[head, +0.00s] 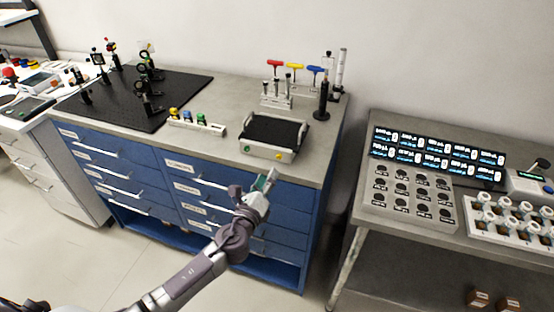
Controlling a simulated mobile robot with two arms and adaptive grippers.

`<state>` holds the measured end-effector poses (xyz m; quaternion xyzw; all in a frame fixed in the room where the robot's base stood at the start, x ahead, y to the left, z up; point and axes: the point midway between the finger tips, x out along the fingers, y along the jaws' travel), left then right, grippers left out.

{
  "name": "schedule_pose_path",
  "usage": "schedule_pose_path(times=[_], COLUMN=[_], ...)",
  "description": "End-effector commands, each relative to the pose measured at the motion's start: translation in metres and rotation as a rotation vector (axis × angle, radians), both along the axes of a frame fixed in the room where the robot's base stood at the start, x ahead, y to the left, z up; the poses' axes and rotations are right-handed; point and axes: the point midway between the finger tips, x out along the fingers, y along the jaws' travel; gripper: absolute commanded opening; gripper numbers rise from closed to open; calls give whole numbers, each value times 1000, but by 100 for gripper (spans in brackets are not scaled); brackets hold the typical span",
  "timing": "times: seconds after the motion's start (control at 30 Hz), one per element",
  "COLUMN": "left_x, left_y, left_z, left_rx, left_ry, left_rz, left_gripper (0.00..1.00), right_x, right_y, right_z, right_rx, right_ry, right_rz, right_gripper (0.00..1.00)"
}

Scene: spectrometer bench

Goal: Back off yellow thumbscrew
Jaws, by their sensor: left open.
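A small yellow knob (278,157), which looks like the yellow thumbscrew, sits on the front face of a grey box with a dark top (272,132). A green knob (248,149) is on the same face, to its left. My left gripper (268,179) is open and appears empty, below the box in the picture and in front of the blue drawers. It is apart from the yellow knob. The knob's thread is too small to make out. My right gripper is out of view.
A strip with coloured caps (197,123) lies left of the box. A rack with red, yellow and blue T-handles (288,96) stands behind it. A black breadboard (120,98) carries optics. A second bench (400,225) stands right, beyond a floor gap.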

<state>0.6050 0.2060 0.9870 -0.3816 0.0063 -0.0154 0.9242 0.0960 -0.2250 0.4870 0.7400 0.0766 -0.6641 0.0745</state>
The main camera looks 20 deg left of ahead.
Motion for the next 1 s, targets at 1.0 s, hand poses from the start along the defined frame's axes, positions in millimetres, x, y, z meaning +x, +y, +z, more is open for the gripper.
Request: schedule_pose_path(times=[1.0], left_x=[81], left_y=[-3], left_z=[-1], left_rx=[-4], left_ry=[2], left_rz=[-1], left_gripper=[12], right_x=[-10], right_y=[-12], right_z=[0], right_rx=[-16], right_ry=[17], right_rz=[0], right_gripper=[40])
